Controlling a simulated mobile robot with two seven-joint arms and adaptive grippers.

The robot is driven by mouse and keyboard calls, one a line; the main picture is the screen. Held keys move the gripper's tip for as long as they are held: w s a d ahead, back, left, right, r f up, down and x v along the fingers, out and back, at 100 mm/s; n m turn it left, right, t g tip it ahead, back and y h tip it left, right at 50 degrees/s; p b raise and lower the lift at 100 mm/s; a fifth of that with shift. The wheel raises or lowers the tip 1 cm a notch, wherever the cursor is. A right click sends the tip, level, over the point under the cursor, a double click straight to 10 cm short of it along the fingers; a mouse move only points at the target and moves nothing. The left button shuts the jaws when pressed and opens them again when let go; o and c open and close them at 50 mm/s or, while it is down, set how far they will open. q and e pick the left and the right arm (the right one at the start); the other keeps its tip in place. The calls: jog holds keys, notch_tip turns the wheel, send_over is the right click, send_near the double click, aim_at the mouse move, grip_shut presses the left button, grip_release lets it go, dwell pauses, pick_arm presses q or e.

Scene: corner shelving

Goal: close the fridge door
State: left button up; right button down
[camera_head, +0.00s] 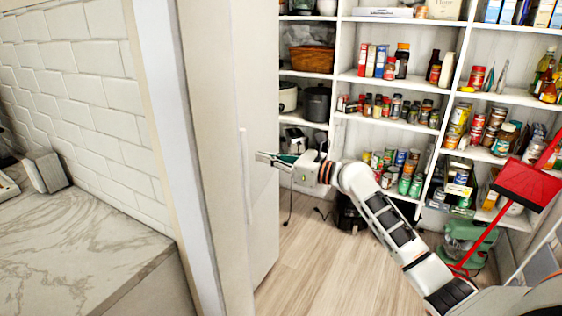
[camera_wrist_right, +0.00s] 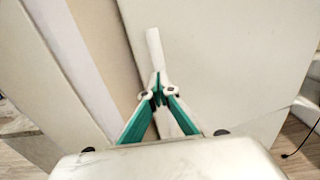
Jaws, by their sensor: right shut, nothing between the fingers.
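The fridge door (camera_head: 225,110) is a tall cream panel left of the middle in the head view, with a thin white vertical handle (camera_head: 244,165). The door panel (camera_wrist_right: 225,60) fills much of the right wrist view, and its handle (camera_wrist_right: 154,48) runs up behind my fingertips. My right gripper (camera_head: 260,157) is at the door's face, just right of the handle in the head view. In the wrist view, the right gripper (camera_wrist_right: 158,93) has its green fingers together at the tips, overlapping the handle. Whether they touch it I cannot tell. My left gripper is out of view.
White corner shelves (camera_head: 388,83) with cans, jars and a basket stand behind and to the right. A red dustpan (camera_head: 525,185) is at the right, near a green appliance (camera_head: 465,240) on the floor. A marble counter (camera_head: 80,245) is at the left. Wooden floor (camera_head: 325,275) is open beside the door.

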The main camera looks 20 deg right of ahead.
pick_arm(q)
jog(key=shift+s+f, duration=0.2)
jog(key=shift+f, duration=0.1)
pick_arm(e)
jog(key=x, duration=0.2)
jog(key=shift+w+a, duration=0.25)
jog(key=shift+w, duration=0.05)
